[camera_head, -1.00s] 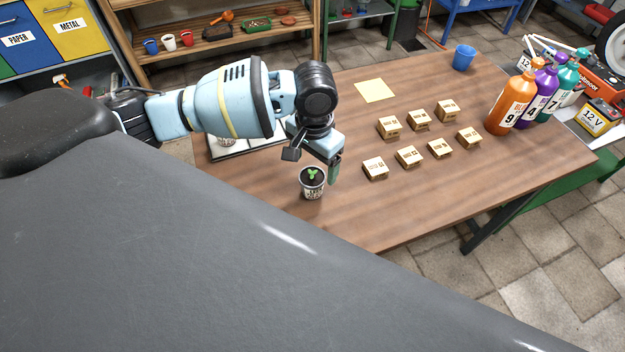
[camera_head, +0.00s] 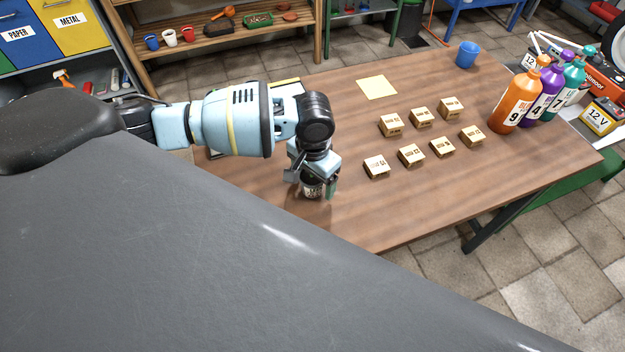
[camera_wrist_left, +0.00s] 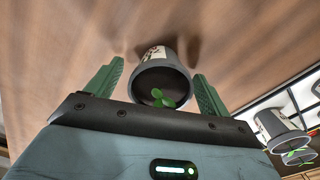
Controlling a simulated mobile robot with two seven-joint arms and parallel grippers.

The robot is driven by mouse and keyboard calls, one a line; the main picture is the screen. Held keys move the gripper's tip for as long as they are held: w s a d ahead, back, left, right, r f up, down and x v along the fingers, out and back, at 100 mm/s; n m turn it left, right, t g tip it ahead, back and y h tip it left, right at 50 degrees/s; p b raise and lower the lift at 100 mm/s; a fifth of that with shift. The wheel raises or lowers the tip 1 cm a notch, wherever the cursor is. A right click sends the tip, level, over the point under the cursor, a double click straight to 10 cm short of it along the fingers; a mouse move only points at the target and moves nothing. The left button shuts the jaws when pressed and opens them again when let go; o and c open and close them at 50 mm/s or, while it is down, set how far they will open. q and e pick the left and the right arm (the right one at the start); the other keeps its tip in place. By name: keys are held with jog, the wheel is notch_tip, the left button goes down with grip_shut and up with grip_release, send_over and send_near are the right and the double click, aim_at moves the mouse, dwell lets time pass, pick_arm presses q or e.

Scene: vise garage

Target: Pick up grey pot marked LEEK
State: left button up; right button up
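A small grey pot (camera_head: 313,190) with a white label and a green seedling stands on the wooden table, mostly hidden by my left gripper in the head view. In the wrist view the pot (camera_wrist_left: 160,75) is upright between the fingers, with a gap visible on each side. Its label is too small to read. My left gripper (camera_head: 314,188) is open around it, pointing down, and its two green fingers also show in the wrist view (camera_wrist_left: 160,85). My right gripper is in neither view.
Another grey pot (camera_wrist_left: 280,130) with a seedling stands at a white-paned tray (camera_wrist_left: 302,98). Several small wooden boxes (camera_head: 411,155), a yellow sheet (camera_head: 377,87), a blue cup (camera_head: 466,54) and bottles (camera_head: 517,98) are on the table to the right. The table's near right is clear.

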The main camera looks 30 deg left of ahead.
pick_arm(q)
jog(key=c, duration=1.1)
jog(key=shift+r, duration=0.1)
